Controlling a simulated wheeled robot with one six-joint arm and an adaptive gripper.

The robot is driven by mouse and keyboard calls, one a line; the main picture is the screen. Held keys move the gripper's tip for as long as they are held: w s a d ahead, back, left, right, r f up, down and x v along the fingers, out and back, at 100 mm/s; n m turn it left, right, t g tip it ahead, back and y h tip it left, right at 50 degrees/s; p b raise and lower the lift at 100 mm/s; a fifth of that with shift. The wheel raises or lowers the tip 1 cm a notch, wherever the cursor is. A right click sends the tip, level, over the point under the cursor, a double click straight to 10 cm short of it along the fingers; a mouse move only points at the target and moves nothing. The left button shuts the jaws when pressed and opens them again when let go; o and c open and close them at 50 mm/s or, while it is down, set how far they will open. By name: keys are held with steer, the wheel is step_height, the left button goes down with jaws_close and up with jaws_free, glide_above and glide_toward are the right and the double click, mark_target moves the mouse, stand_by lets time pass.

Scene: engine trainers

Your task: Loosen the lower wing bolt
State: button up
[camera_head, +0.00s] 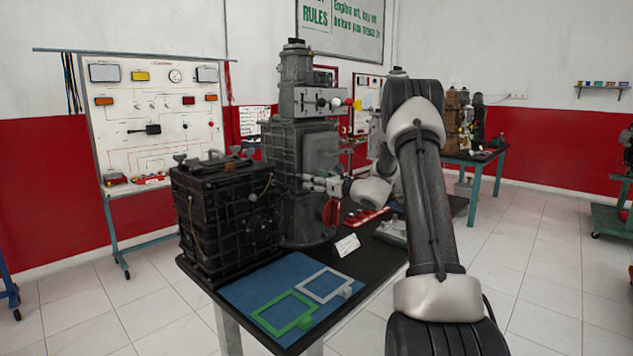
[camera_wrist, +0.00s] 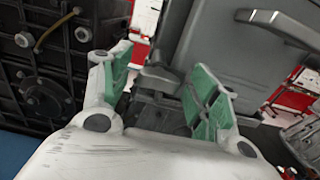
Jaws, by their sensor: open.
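The tall grey machine (camera_head: 300,150) stands on the dark table behind the black engine block. My gripper (camera_head: 308,183) is open in front of its lower part, fingers pointing left in the head view. In the wrist view my gripper (camera_wrist: 158,82) shows two green-padded fingers spread apart. A small grey winged part (camera_wrist: 162,78), which looks like the lower wing bolt, shows between the fingers against the grey housing. I cannot tell whether either finger touches it. In the head view the wing bolt is not clearly distinguishable near my gripper.
The black engine block (camera_head: 225,215) stands close on the left. A red oval part (camera_head: 331,211) is just below my gripper. A blue mat (camera_head: 255,290) with green and white frames lies in front.

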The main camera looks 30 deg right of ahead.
steer(key=c, duration=1)
steer(key=shift+n, duration=0.3)
steer(key=shift+s+a+f+n, duration=0.1)
steer(key=shift+f+n, duration=0.05)
steer(key=shift+n, duration=4.15)
steer(key=shift+a+f+n, duration=0.1)
steer(key=shift+n, duration=4.2)
